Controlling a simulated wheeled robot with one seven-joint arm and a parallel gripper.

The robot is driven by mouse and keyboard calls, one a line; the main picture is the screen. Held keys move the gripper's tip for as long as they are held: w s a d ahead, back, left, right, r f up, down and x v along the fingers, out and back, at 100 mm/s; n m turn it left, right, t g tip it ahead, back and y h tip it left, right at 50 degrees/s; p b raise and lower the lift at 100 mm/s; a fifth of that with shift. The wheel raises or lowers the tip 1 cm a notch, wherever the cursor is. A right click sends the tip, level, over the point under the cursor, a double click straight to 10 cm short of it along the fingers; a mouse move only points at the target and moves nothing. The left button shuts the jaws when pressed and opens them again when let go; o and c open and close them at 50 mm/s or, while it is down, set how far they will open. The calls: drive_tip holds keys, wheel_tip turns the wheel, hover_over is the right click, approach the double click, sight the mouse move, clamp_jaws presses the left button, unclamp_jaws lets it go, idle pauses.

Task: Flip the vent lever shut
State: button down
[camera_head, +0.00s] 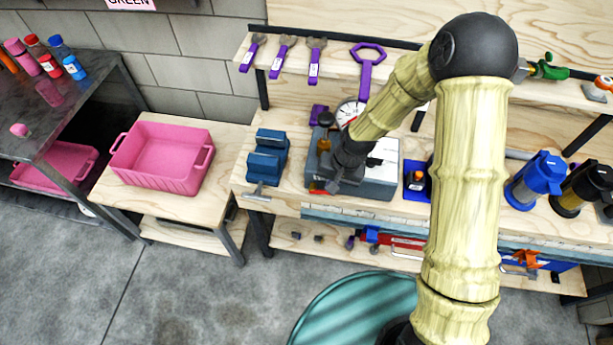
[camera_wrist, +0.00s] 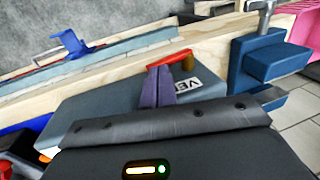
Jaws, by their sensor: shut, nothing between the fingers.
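A grey box (camera_head: 380,183) with a round dial gauge (camera_head: 348,114) stands on the wooden workbench. The wrist view shows its blue-grey face (camera_wrist: 105,97) and a white label starting "VE" (camera_wrist: 188,86). A red lever (camera_wrist: 168,60) lies beside a short brass-coloured cylinder (camera_wrist: 188,63) at the box's edge. My gripper (camera_head: 335,184) is at the left part of the box in the head view. Its fingers (camera_wrist: 158,70) are shut and empty, with their tips at the red lever. I cannot tell whether they touch it. The fingers partly hide the lever and label.
A blue vise (camera_head: 267,160) stands left of the box; it is close by in the wrist view (camera_wrist: 262,56). A pink bin (camera_head: 160,158) sits on a side table. Blue (camera_head: 538,177) and black filter housings stand on the right. Purple wrenches hang above. My arm hides part of the bench.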

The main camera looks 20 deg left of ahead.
drive_tip(key=shift+a, duration=0.15)
drive_tip(key=shift+s+a+f, duration=0.15)
drive_tip(key=shift+a+f, duration=0.05)
drive_tip(key=shift+a, duration=0.55)
drive_tip(key=shift+w, duration=0.2)
drive_tip(key=shift+s+a+r, duration=0.15)
drive_tip(key=shift+s, duration=0.05)
drive_tip(key=p+v, duration=0.2)
drive_tip(key=v, duration=0.1)
drive_tip(key=shift+w+a+r+p, duration=0.15)
drive_tip(key=shift+a+r+p, duration=0.25)
drive_tip(key=d+r+b, duration=0.1)
drive_tip(key=d+r, duration=0.5)
drive_tip(key=d, duration=0.1)
drive_tip(key=shift+w+d+b, duration=0.15)
drive_tip(key=shift+w+b, duration=0.15)
drive_tip(key=shift+b, duration=0.05)
drive_tip(key=shift+r, duration=0.15)
